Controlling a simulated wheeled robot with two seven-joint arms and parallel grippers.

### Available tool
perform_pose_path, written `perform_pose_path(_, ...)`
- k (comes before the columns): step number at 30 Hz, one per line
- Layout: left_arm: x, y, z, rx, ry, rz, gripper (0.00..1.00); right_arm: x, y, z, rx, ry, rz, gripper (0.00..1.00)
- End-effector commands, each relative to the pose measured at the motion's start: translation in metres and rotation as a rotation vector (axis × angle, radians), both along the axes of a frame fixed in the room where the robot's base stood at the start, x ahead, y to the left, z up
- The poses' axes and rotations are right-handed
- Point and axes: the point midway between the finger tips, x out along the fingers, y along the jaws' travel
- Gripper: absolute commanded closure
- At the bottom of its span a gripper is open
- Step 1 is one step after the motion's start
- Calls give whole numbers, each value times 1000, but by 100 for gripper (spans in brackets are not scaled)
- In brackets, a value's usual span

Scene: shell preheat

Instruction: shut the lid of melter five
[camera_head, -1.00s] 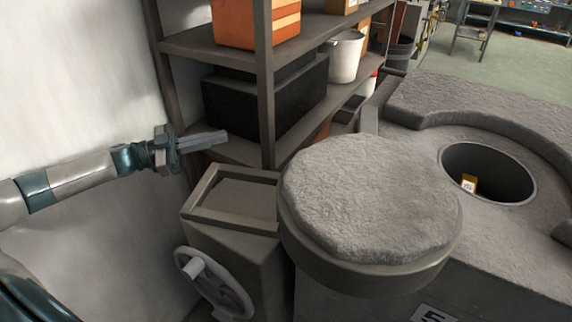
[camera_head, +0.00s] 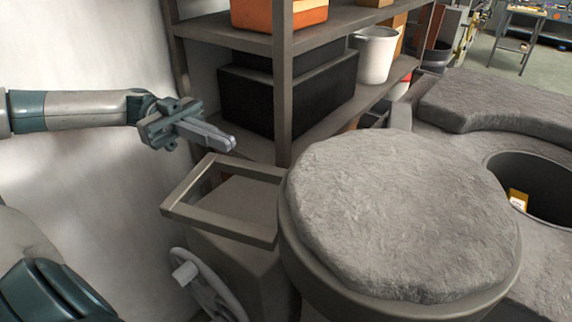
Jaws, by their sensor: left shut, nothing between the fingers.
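The melter's lid (camera_head: 400,215) is a thick round grey pad in a metal rim, swung to the side of the opening. The round opening (camera_head: 545,190) of the melter shows at the right edge, uncovered, with a small yellow-and-white item (camera_head: 518,199) inside. A rectangular frame handle (camera_head: 185,190) sticks out from the lid's left side. My left gripper (camera_head: 232,143) is shut and empty, above and behind the handle in the picture, apart from it. The melter's number is out of view. My right gripper is not in view.
A metal shelf rack (camera_head: 284,90) stands behind the handle, with black boxes (camera_head: 290,95), a white bucket (camera_head: 374,55) and an orange box (camera_head: 279,12). A handwheel (camera_head: 210,285) sits below the handle. A pale wall (camera_head: 90,50) is at left.

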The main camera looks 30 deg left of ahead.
Motion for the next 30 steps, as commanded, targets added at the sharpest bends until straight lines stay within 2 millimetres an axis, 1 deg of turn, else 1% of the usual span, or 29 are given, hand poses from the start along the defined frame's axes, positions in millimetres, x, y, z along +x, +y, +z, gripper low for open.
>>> perform_pose_path(1, 0, 0, 0, 0, 0, 0, 100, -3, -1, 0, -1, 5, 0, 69)
perform_pose_path(4, 0, -3, 0, -1, -1, -1, 100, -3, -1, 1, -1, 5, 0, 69)
perform_pose_path(8, 0, -11, 1, -3, -1, 0, 100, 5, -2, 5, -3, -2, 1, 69)
perform_pose_path(11, 0, -21, 2, -3, -2, -1, 100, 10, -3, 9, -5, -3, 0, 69)
perform_pose_path(23, 1, -77, 4, -6, -6, -1, 100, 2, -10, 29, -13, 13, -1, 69)
perform_pose_path(30, 1, -109, 5, -4, -4, 0, 100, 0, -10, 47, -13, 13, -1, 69)
